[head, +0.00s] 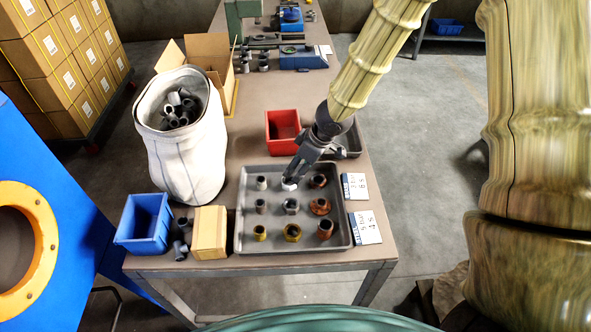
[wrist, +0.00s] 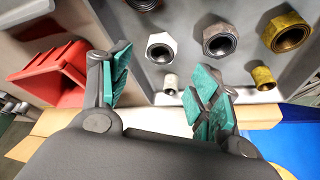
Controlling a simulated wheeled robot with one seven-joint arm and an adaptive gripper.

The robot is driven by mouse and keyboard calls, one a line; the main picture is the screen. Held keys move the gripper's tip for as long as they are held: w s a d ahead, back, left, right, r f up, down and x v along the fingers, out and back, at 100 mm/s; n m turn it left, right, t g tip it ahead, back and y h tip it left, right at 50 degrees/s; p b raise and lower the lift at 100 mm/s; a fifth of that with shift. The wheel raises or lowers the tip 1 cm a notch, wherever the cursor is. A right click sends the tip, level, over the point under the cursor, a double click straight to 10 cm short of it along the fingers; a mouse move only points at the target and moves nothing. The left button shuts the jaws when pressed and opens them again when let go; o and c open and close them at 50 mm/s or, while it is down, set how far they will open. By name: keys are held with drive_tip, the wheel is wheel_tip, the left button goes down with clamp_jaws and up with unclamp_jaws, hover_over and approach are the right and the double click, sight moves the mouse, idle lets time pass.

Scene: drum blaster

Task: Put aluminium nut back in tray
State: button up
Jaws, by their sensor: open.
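The pale silver-white nut (head: 289,184), which looks like the aluminium one, is in the grey tray (head: 243,218), in the middle of its far row. It also shows in the wrist view (wrist: 161,47), hole facing the camera, just beyond the fingertips. My gripper (head: 292,176) is over the far part of the tray at this nut. In the wrist view my gripper (wrist: 162,68) is open, with green pads apart and nothing clamped between them. Whether a finger touches the nut cannot be told. The head view has the gripper partly covering the nut.
Steel nut (head: 291,206) and brass nut (head: 293,232) stand nearer in the same column. Several sleeves and rusty fittings flank them. A red bin (head: 282,128) is behind the tray; a blue bin (head: 145,223), cardboard box (head: 209,232) and white sack (head: 183,160) are left.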

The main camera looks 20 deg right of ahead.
drive_tip(key=shift+p+v, duration=0.4)
drive_tip(key=shift+v, duration=1.85)
